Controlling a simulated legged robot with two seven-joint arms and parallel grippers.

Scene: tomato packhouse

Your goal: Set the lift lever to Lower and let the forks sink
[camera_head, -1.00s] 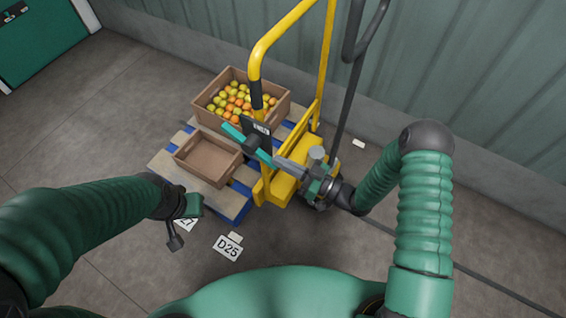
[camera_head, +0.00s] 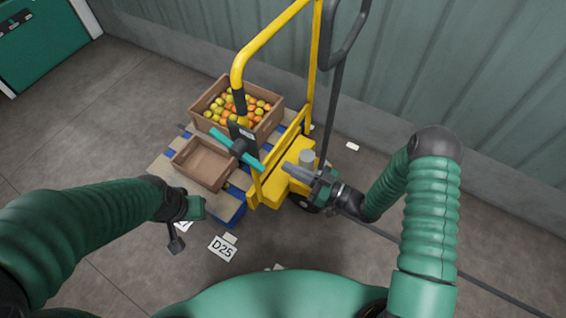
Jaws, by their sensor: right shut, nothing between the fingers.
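The lift lever (camera_head: 222,137) is a teal bar on a dark hub, in front of a small black plate (camera_head: 243,134) on the yellow lift truck (camera_head: 283,186). It slants from upper left to lower right. The plate's lettering is too small to read. My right gripper (camera_head: 287,169) is shut and empty, just right of the lever's lower end, with a small gap between them. The forks are hidden under the pallet (camera_head: 165,165), so their height cannot be told. My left gripper (camera_head: 178,232) hangs at the lower left, away from the truck; its jaws are unclear.
A wooden crate of tomatoes (camera_head: 265,119) and an empty wooden crate (camera_head: 181,162) stand on the pallet. The truck's yellow frame (camera_head: 275,32) and a dark looped handle (camera_head: 335,100) rise near my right arm.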

